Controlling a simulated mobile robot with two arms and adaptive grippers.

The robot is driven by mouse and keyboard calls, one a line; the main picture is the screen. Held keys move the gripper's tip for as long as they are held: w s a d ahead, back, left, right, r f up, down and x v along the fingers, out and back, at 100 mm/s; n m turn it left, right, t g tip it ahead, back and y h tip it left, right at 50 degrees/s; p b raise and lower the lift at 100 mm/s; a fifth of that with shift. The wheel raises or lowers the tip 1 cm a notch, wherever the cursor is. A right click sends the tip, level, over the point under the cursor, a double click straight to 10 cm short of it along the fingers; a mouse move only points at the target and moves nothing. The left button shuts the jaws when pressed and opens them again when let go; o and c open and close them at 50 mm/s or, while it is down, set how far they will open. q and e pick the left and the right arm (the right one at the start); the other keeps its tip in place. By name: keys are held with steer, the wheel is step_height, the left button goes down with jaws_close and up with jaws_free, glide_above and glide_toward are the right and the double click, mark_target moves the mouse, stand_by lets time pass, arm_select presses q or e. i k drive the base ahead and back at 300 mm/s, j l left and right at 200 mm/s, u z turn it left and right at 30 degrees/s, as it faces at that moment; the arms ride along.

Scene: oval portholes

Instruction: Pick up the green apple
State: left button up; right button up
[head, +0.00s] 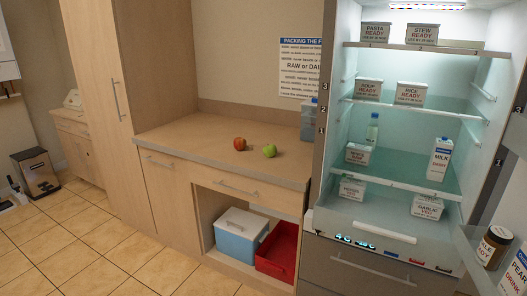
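The green apple (269,150) sits on the light wooden counter (190,132), near its right part. A red apple (240,144) lies just to its left, with a small gap between them. Neither of my grippers shows in the head view, so I cannot see whether they hold anything.
An open, lit fridge (345,150) with food boxes and bottles stands right of the counter. A blue cooler (240,236) and red crate (278,250) sit below. Tiled floor (90,245) is clear at front left.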

mark_target(271, 150)
steer(key=i+j+z, duration=0.15)
steer(key=i+j, duration=0.2)
steer(key=i+j+z, duration=0.2)
steer(key=i+j, duration=0.15)
steer(key=j, duration=0.15)
